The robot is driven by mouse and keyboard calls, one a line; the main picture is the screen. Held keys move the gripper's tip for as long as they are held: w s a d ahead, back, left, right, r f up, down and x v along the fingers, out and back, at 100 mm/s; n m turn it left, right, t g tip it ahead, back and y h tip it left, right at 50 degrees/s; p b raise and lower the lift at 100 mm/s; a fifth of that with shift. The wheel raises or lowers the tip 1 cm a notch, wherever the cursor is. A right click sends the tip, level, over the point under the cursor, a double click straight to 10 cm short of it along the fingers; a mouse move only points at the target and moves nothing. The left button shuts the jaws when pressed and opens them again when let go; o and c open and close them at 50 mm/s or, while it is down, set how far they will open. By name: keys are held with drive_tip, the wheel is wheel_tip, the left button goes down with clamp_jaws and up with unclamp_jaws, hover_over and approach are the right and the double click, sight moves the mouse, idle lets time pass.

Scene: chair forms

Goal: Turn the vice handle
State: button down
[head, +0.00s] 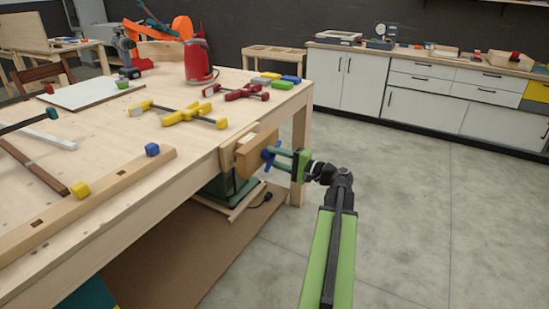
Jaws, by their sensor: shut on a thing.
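A wooden vice (250,154) is fixed to the right edge of the workbench. Its blue handle (267,158) stands out from the front jaw, facing the open floor. My gripper (273,158) reaches it from the right, and its green fingers are shut on the handle. The fingers hide part of the handle, so its exact angle is hard to tell.
The workbench (105,152) carries yellow clamps (188,117), red clamps (238,92), a red kettle-like container (198,61), small blocks and wooden bars. A green machine (228,189) stands below the vice. Grey floor (410,200) is clear to the right, up to white cabinets (425,96).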

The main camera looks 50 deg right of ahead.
drive_tip(key=shift+s+f, duration=0.1)
drive_tip(key=shift+f, duration=0.05)
drive_tip(key=c, duration=0.9)
unclamp_jaws()
drive_tip(key=v, duration=1.7)
drive_tip(key=shift+s, duration=0.2)
